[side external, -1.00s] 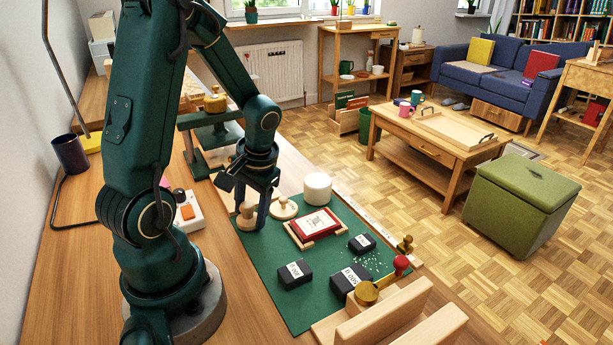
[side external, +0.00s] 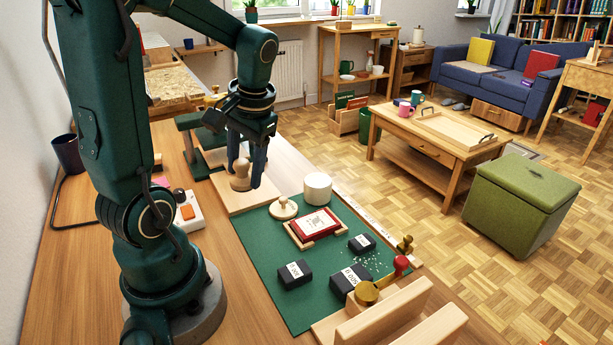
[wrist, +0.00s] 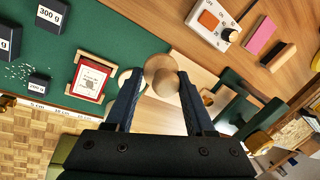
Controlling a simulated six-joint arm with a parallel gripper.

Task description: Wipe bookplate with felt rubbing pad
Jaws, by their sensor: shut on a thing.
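My gripper (side external: 247,180) is shut on a wooden-knobbed pad (side external: 240,177), which is upright by the pale wooden board (side external: 262,195); I cannot tell if it touches the board. In the wrist view the round knob (wrist: 161,74) sits between my two fingers, and its underside, with any felt, is hidden. The bookplate (side external: 315,221) is a white printed label on a red book, held in a wooden cradle on the green mat; it also shows in the wrist view (wrist: 92,80). My gripper is behind and left of it. A second, cream knobbed disc (side external: 283,208) lies on the mat.
Black weights (side external: 294,274) and white crumbs lie on the mat. A cream cylinder (side external: 318,188) stands behind the book. A brass-and-red tool (side external: 368,292) and wooden rails are in front. A green press (side external: 196,135) stands close left of my gripper. A switch box (side external: 188,212) is further left.

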